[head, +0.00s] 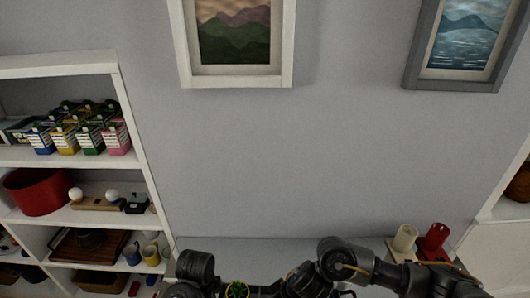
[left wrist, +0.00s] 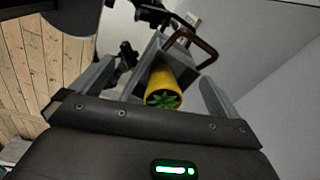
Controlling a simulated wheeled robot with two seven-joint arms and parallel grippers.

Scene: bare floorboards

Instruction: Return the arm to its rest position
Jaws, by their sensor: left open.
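My left gripper (left wrist: 158,76) is open in the left wrist view, with its two grey fingers spread apart. A yellow cylinder with a green star-shaped end (left wrist: 163,92) shows between the fingers, in or in front of a grey open-sided holder. I cannot tell whether it touches a finger. In the head view my dark arm links run along the bottom edge, and a small yellow-green piece (head: 237,290) shows among them. Neither gripper's jaws can be made out in the head view.
A white shelf (head: 60,66) with cartons, a red bowl (head: 37,191) and cups stands at the left. A cream cylinder (head: 404,238) and a red one (head: 434,240) stand beyond my arm at the right. Pictures hang on the grey wall. Floorboards (left wrist: 40,70) show at left.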

